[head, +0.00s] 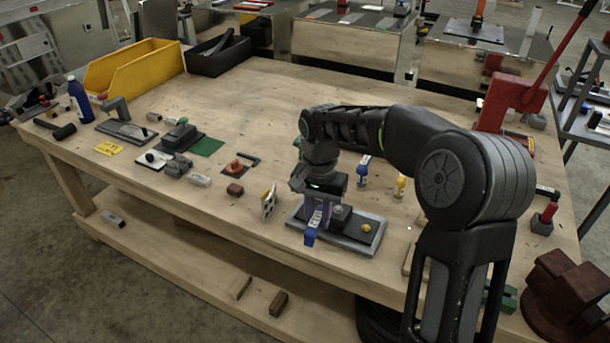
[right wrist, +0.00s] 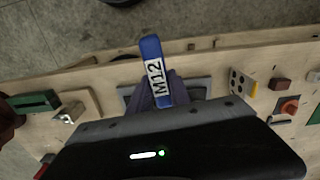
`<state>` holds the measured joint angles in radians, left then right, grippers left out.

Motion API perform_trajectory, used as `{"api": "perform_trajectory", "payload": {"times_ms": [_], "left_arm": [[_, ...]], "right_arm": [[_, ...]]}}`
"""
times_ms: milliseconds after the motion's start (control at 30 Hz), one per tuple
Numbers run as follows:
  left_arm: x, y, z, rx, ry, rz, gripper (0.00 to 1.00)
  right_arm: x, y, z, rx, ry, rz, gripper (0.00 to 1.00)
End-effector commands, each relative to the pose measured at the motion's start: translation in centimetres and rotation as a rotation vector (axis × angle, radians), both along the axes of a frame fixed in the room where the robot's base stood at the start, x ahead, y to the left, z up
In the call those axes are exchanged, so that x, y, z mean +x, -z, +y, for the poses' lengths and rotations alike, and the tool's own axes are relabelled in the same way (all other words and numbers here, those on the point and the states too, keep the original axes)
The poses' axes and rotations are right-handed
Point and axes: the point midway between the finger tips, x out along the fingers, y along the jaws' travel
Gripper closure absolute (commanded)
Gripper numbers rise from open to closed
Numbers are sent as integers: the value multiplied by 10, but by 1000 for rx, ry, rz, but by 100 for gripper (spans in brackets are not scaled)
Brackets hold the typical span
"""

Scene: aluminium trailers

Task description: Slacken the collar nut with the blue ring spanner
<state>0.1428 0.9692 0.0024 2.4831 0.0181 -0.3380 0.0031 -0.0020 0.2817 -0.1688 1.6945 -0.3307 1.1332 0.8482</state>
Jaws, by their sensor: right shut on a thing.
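My right gripper (head: 318,203) is shut on the blue ring spanner (head: 310,236), whose blue handle with a white label sticks out toward the front of the bench. In the right wrist view the label on the spanner (right wrist: 151,55) reads M12, and the gripper (right wrist: 170,92) grips below it. The spanner's ring end is hidden by the gripper. A grey baseplate (head: 375,243) with a dark block lies under the gripper. It carries a grey round part (head: 341,213), perhaps the collar nut, and a brass knob (head: 366,227). I cannot tell whether the ring is around the nut.
A white plate with dark holes (head: 269,203) stands just left of the baseplate. Small blue-and-white (head: 362,172) and yellow (head: 399,187) bottles stand behind it. A yellow bin (head: 135,67) and black tray (head: 218,60) are at the back left. The bench's middle is mostly clear.

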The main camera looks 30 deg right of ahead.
Motion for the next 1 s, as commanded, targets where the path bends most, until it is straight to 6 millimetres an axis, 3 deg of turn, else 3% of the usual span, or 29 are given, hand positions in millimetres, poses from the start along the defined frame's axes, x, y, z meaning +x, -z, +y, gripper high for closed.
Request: {"api": "perform_trajectory", "payload": {"times_ms": [100,600,1000], "left_arm": [[-2,-8,1,2,0,6,64],[-2,-5,1,2,0,5,64],[-1,9,-1,-2,0,-3,64]], "right_arm": [[-4,-8,-10,0,72,-1,100],[-5,-5,-7,0,71,0,100],[-5,16,-7,0,71,1,100]]}}
